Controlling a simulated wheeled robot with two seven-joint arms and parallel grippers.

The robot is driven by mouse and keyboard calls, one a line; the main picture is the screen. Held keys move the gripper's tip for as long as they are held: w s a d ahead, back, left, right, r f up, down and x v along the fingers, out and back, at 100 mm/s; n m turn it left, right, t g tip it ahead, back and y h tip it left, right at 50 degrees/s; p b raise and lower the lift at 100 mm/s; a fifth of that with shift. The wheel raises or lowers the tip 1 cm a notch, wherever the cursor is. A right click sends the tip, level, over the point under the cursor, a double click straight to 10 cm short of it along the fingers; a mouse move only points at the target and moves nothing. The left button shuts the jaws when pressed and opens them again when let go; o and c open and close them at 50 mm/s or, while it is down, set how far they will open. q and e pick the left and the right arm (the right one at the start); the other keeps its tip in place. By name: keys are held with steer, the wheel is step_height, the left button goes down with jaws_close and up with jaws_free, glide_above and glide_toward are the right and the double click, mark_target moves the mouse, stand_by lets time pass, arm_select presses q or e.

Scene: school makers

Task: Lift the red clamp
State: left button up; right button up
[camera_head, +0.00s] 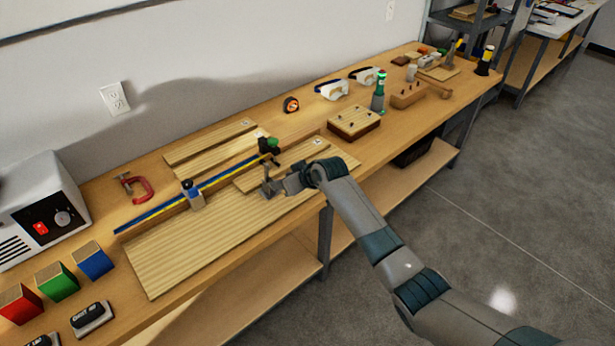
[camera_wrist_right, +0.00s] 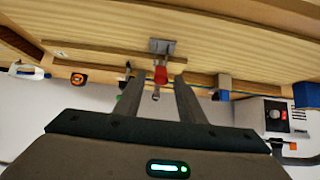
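My right gripper (camera_head: 272,186) is over the large wooden board on the bench, reaching in from the lower right. In the right wrist view its two dark fingers (camera_wrist_right: 162,80) are apart. Between them shows a small red part (camera_wrist_right: 161,76) with a silver rod, in line with a grey metal block (camera_wrist_right: 162,46) on the board. In the head view the grey metal piece (camera_head: 268,188) stands at the fingertips; its red part is hidden there. A red C-shaped clamp (camera_head: 147,190) lies on the bench at left, well away from this gripper. My left gripper is out of view.
A grey power box (camera_head: 40,205) and coloured blocks (camera_head: 58,281) stand at left. A drilled wooden block (camera_head: 354,121) and a green bottle (camera_head: 378,95) stand to the right.

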steer(key=b+v, duration=0.2)
steer(key=v, duration=1.2)
steer(key=shift+b, duration=0.35)
steer(key=shift+f, duration=0.1)
